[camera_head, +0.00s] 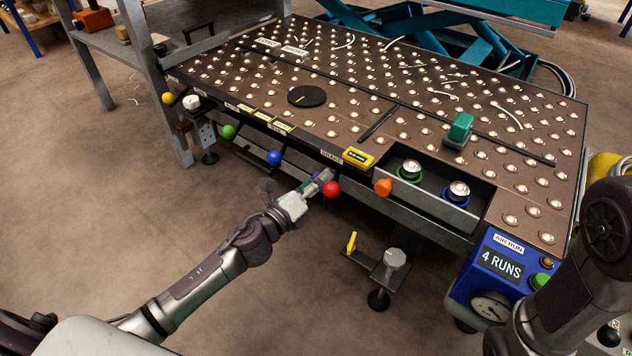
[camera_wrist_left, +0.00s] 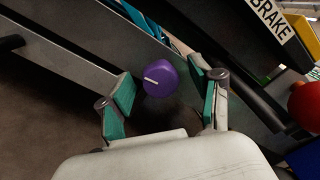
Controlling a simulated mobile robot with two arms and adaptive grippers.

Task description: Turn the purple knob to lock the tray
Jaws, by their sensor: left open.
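The purple knob (camera_wrist_left: 160,82) shows in the left wrist view as a round cap with a short white mark on its face. My left gripper (camera_wrist_left: 162,92) is open, with one green-padded finger on each side of the knob. Gaps show between the pads and the knob. In the head view my left gripper (camera_head: 318,185) reaches the table's front edge, just left of the red ball knob (camera_head: 332,189); there it mostly hides the purple knob. Which part is the tray I cannot tell for sure. My right arm is at the right edge; its gripper is out of view.
The ball-studded table (camera_head: 400,140) fills the middle. Along its front are a blue ball (camera_head: 274,158), a green ball (camera_head: 228,131) and an orange knob (camera_head: 383,187). A blue control box (camera_head: 492,268) stands at right. The floor at front left is clear.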

